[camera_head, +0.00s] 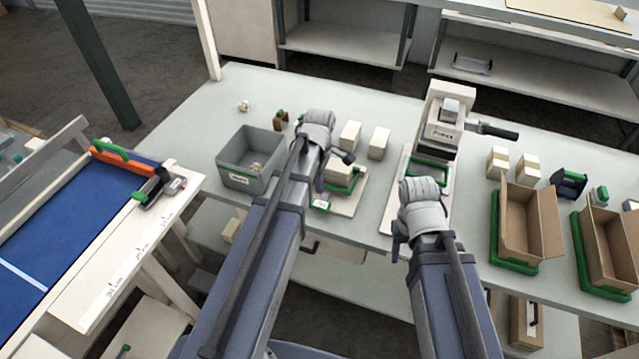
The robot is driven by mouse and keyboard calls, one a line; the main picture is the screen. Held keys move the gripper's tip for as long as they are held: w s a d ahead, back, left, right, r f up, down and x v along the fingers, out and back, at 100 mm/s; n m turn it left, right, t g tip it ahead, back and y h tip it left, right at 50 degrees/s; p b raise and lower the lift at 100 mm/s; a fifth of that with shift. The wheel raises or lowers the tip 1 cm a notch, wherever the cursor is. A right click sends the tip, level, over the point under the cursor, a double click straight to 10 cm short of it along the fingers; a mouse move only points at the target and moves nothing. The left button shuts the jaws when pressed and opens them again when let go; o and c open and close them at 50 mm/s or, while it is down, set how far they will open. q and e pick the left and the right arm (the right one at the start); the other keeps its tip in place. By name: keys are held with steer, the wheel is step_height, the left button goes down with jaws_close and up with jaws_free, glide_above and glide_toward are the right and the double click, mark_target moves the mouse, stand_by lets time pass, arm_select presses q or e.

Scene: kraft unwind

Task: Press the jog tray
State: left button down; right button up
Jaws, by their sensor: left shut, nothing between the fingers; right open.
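The likely jog tray (357,186), a green-edged tray on a pale board, holds a cream block (340,171) left of the press. My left gripper (333,160) is over its left side, and my arm hides part of the tray. The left gripper is shut with nothing in it; I cannot tell whether it touches the tray or block. My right gripper (402,235) is open and empty, in front of the press board. Its fingers are mostly hidden by its wrist.
The press (445,122) has a black handle (497,131) reaching right. A grey bin (232,178) stands left of my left arm. Two cream blocks stand behind the tray. Cardboard boxes (529,222) in green trays are at right, and a blue conveyor (65,215) is at left.

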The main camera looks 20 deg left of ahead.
mark_target(319, 208)
arm_select(q)
step_height(319, 208, down, 7)
steer(key=b, duration=0.5)
steer(key=shift+r+b, duration=0.15)
steer(key=shift+b, duration=0.2)
steer(key=f+b, duration=0.2)
steer(key=b, duration=0.1)
steer(key=shift+s+f, duration=0.3)
steer(key=shift+f, duration=0.05)
steer(key=shift+s+d+r, duration=0.1)
steer(key=shift+s+r, duration=0.1)
steer(key=shift+s, duration=0.05)
steer(key=shift+f, duration=0.1)
